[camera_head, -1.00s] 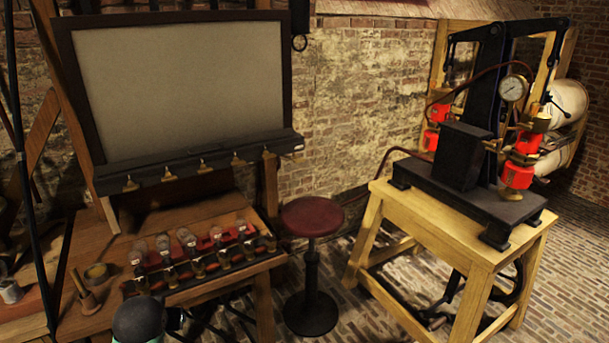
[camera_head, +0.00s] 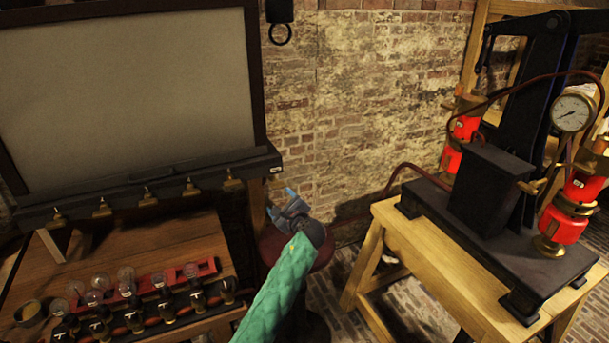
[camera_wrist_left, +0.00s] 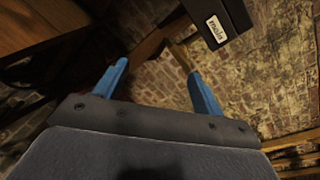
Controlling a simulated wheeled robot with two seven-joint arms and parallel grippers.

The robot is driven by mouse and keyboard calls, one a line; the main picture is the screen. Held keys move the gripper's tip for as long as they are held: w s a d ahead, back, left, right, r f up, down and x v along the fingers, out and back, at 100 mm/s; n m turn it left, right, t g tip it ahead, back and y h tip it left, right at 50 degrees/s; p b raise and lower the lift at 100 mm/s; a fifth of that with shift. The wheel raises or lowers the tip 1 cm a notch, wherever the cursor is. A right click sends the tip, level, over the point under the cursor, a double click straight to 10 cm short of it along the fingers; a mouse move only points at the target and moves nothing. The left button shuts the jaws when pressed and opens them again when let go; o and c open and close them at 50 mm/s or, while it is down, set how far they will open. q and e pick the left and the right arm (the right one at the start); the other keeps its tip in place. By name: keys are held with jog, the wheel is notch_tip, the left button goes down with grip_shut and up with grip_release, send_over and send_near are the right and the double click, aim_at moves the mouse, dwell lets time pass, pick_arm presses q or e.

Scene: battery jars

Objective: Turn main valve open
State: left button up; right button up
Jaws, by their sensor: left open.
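A black rail (camera_head: 150,180) with several small brass taps (camera_head: 148,199) runs under the grey board. A small white label (camera_head: 276,169) sits on the rail's right end. In the left wrist view a label reading "main" (camera_wrist_left: 215,30) is on a black box-shaped end at the top. I cannot tell for sure which tap is the main valve. My left gripper (camera_head: 283,203) has blue fingers and is below and just right of the rail's end, apart from it. Its fingers (camera_wrist_left: 157,88) are spread and empty in the left wrist view. My right gripper is not in view.
A workbench (camera_head: 190,240) with glass bulbs (camera_head: 125,275) and a row of black-handled parts stands at lower left. A dark red stool (camera_head: 322,258) is behind my left arm. A pump with a gauge (camera_head: 572,112) stands on a wooden stand (camera_head: 405,235) at right. A black ring (camera_head: 281,33) hangs above.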

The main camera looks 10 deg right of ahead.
aim_at(279, 185)
pick_arm(q)
jog(key=m, duration=0.2)
jog(key=w+d+r+m+t, duration=0.1)
jog(key=m, duration=0.2)
jog(key=d+m+h, duration=0.1)
jog(key=m, duration=0.2)
jog(key=shift+w+r+t, duration=0.3)
jog(key=shift+r+t, duration=0.1)
jog(key=shift+w+a+p, duration=0.25)
jog(key=shift+w+p, duration=0.05)
jog(key=shift+p, duration=0.05)
jog(key=p+x, duration=0.2)
jog(key=x, duration=0.3)
jog(key=shift+w+a+r, duration=0.1)
jog(key=shift+w+a, duration=0.05)
jog(key=shift+w, duration=0.05)
jog(key=shift+w+a, duration=0.25)
jog(key=shift+w, duration=0.1)
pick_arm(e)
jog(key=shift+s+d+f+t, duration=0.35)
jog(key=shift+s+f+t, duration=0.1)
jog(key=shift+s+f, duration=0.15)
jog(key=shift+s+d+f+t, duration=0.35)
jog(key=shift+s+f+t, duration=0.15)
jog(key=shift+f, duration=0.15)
pick_arm(q)
jog(key=c, duration=1)
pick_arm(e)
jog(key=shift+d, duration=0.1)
